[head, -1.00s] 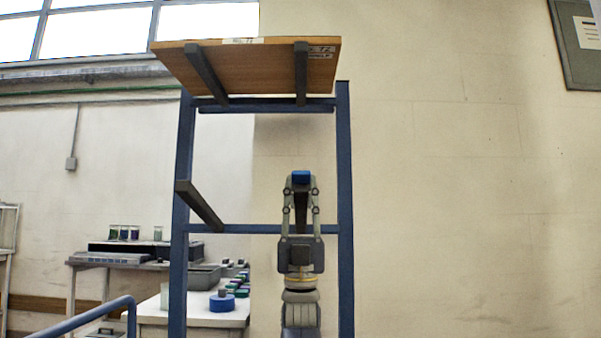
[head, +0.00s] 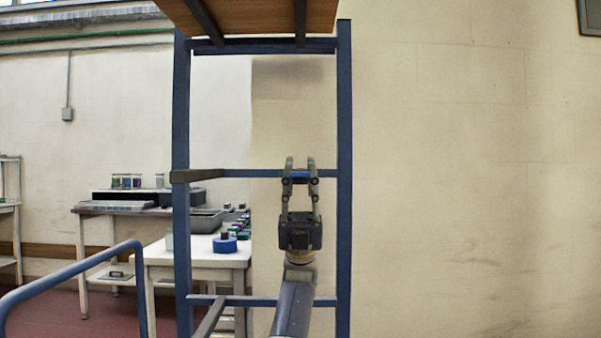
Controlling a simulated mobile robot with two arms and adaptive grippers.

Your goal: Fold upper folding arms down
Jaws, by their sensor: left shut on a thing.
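The upper pair of dark folding arms is on the middle crossbar of the blue steel rack. The left folding arm (head: 205,175) sticks out from the crossbar toward me and looks about level. My left gripper (head: 300,163) is upright at the right end of that crossbar. It is shut on a blue piece (head: 300,175) at the front of the right folding arm. The rest of that arm is hidden behind my fingers. My right gripper is not in view.
Above, a wooden board (head: 260,14) rests on another pair of dark arms. A lower arm (head: 211,315) shows at the bottom left of the rack. A blue rail (head: 75,268) and a white table (head: 205,255) with small items stand at left.

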